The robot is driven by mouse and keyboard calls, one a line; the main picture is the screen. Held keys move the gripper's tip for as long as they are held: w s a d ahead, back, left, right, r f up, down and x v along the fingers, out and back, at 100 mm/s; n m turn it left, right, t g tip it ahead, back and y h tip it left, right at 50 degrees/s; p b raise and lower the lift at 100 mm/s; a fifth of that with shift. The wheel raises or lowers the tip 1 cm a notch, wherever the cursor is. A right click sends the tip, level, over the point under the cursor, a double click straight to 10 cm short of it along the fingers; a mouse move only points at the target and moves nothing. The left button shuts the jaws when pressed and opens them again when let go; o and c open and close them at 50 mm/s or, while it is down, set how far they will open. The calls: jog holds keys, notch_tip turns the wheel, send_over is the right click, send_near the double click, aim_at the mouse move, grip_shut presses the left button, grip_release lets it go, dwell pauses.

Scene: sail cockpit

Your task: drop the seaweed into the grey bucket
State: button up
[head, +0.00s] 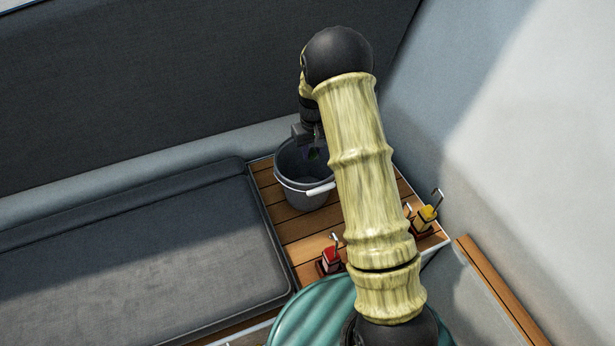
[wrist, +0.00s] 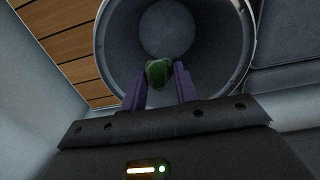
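The grey bucket (head: 301,187) stands on the wooden slatted deck, its white handle lying against its near right side. In the wrist view I look down into the bucket (wrist: 115,45), with its round floor in the middle. My gripper (head: 314,153) points down at the bucket's mouth. In the wrist view the purple fingers of my gripper (wrist: 160,78) are closed on the dark green seaweed (wrist: 158,73), which shows between their tips over the bucket's inside. The seaweed is also a small green patch in the head view (head: 315,154). My arm hides part of the bucket's right side.
A red-topped item (head: 330,260) and a yellow-topped item (head: 425,219), each with a metal handle, stand on the deck nearer me. A dark cushion (head: 130,255) lies left of the bucket. A teal rounded surface (head: 310,315) is in front, with pale walls right.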

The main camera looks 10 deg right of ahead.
jog(key=o, duration=0.4)
jog(key=shift+o, duration=0.2)
notch_tip(320, 180, up, 18)
jog(key=p, duration=0.1)
jog(key=shift+f, duration=0.25)
dwell(0.7)
jog(key=s+f+m+t, duration=0.2)
jog(key=s+t, duration=0.1)
jog(key=s, duration=2.3)
notch_tip(320, 180, up, 13)
jog(key=p, duration=1.2)
jog(key=shift+w+p, duration=0.35)
jog(key=shift+w, duration=0.05)
jog(key=shift+f, duration=0.1)
